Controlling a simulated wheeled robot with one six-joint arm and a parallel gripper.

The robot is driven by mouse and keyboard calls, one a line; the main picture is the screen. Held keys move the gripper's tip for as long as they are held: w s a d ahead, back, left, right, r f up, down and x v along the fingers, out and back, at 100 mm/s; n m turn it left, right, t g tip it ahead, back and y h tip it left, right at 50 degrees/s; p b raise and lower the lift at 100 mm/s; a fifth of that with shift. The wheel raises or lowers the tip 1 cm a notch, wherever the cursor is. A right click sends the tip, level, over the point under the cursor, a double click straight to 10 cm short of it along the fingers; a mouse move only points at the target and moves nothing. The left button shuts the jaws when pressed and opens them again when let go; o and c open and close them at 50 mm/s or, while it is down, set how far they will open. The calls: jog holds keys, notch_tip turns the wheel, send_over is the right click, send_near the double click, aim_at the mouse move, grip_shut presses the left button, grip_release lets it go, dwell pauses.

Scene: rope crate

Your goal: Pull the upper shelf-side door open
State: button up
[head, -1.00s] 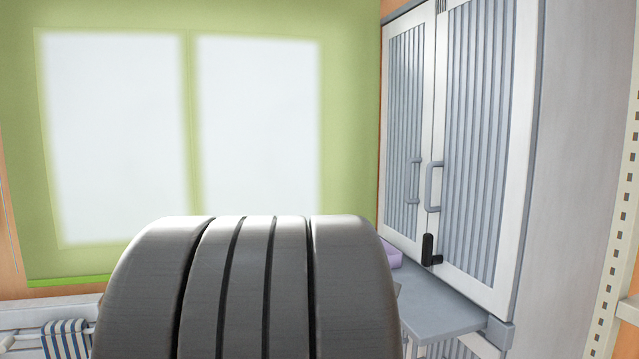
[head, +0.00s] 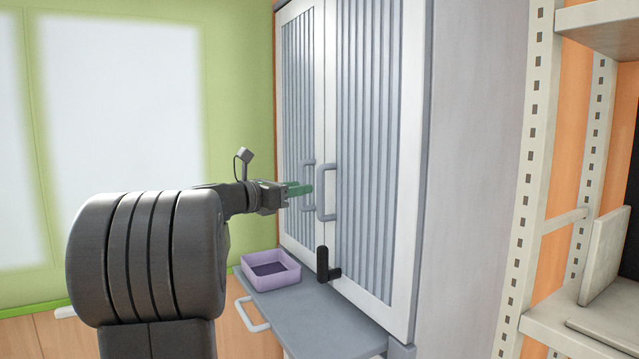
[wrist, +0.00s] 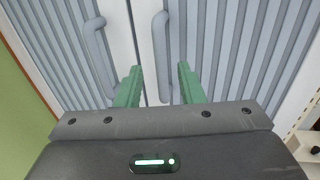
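The shelf-side upper door (head: 375,130) is the right one of two white cupboard doors with grey ribbed panels, and it looks closed. Its grey bar handle (head: 321,192) is upright near its left edge; the handle also shows in the wrist view (wrist: 158,50). My gripper (head: 300,189) is close in front of the handles with green fingers. In the wrist view my gripper (wrist: 160,72) is open, and the right door's handle appears between its two fingers. I cannot tell whether the fingertips reach around it. No grip on it shows.
The left door (head: 300,80) has its own handle (wrist: 98,55), left of my fingers. A black upright lever (head: 322,264) is at the right door's lower edge. A lilac bin (head: 271,270) sits on the grey ledge (head: 320,315). A beige shelf rack (head: 530,180) stands at right.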

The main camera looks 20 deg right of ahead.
jog(key=p, duration=0.1)
send_over(320, 216)
jog(key=shift+w+d, duration=0.25)
jog(key=shift+w, duration=0.15)
grip_shut()
